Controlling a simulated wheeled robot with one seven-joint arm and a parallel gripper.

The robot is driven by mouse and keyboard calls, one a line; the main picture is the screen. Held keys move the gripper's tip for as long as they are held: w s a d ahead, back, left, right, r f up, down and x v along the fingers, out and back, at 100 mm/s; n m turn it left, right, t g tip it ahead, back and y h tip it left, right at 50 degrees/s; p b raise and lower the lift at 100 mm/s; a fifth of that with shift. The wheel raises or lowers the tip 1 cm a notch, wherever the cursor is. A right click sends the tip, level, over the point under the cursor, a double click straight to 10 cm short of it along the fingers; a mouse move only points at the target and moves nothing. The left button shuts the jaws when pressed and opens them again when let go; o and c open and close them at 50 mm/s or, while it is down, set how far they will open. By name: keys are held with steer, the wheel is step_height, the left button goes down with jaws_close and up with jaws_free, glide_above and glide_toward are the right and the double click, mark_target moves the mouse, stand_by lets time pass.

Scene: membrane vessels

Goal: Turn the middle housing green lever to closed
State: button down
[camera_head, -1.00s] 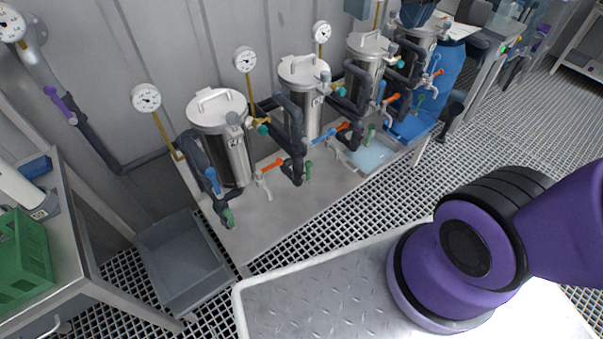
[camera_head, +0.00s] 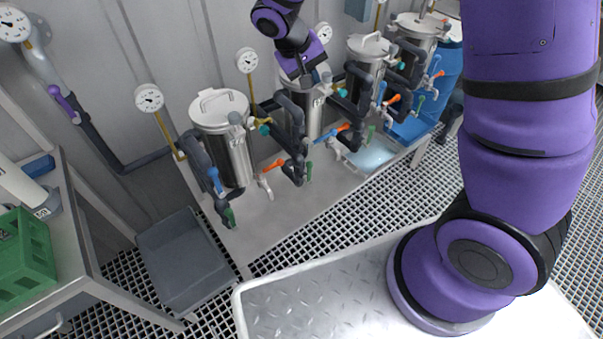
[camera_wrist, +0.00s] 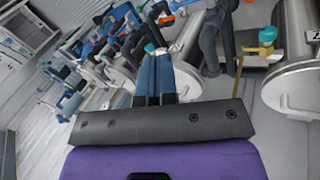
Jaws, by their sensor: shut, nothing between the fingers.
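Several steel housings stand in a row on a bench, each with coloured levers. I cannot tell for sure which one counts as the middle. The second from the left (camera_head: 303,118) has a green lever (camera_head: 309,171) low at its front, pointing roughly up and down. Other green levers show at the nearest housing (camera_head: 229,216), the third (camera_head: 370,134) and the fourth (camera_head: 420,104). My gripper (camera_wrist: 155,60) is shut and empty. In the head view it is high, over the second housing's lid, its fingertips hard to make out. It is apart from the green levers.
Blue levers (camera_head: 214,180) and orange levers (camera_head: 273,165) sit close to the green ones among dark pipes. Round gauges (camera_head: 149,98) rise on brass tubes behind. A grey bin (camera_head: 183,262) and a table with a green crate (camera_head: 25,250) are at left. The bench front is clear.

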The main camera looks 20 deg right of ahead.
steer(key=n+h, duration=0.1)
steer(key=h, duration=0.1)
glide_above(309, 173)
steer(key=s+a, duration=0.3)
steer(key=a, duration=0.4)
step_height(309, 173, down, 15)
step_height(309, 173, down, 20)
steer(key=a+n+t+h, duration=0.2)
steer(key=a+n, duration=0.1)
steer(key=x, duration=1)
steer(key=shift+w, duration=0.2)
steer(key=shift+d, duration=0.1)
